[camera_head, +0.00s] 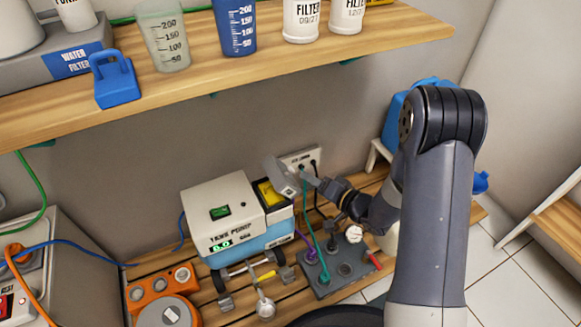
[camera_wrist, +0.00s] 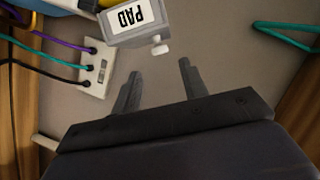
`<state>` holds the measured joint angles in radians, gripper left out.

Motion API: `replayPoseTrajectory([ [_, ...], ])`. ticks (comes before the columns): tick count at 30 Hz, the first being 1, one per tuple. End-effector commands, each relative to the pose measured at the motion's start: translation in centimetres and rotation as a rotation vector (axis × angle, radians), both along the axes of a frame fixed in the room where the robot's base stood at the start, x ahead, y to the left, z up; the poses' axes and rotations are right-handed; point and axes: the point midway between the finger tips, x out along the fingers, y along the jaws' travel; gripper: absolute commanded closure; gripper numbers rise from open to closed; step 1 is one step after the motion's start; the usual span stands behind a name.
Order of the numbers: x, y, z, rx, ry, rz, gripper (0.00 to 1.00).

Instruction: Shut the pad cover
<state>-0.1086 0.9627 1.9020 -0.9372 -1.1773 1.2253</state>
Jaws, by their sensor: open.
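The pad cover (camera_head: 279,174) is a grey flap, tilted up and open above a yellow pad (camera_head: 268,194) at the right end of the tank pump (camera_head: 222,208). In the wrist view the cover (camera_wrist: 112,32) shows a white PAD label and a small pale knob (camera_wrist: 160,48) at its edge. My gripper (camera_head: 320,184) is just right of the raised cover in the head view. In the wrist view my gripper (camera_wrist: 157,80) is open and empty, its fingers pointing toward the cover and apart from it.
A wall socket (camera_head: 301,158) with plugged cables is behind my gripper. A grey panel (camera_head: 340,276) with cables and a gauge lies below it. An orange device (camera_head: 165,296) stands at the front left. A wooden shelf (camera_head: 220,75) with cups and filters overhangs above.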

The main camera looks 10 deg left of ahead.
Motion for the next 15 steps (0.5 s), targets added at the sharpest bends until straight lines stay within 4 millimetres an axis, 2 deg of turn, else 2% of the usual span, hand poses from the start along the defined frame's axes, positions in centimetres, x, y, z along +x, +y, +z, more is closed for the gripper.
replayPoseTrajectory([
  [9,3.3,5.0,-1.7,-0.001,-0.003,0.001,0.59],
  [15,4.7,6.9,-2.0,-0.002,-0.002,-0.001,0.59],
])
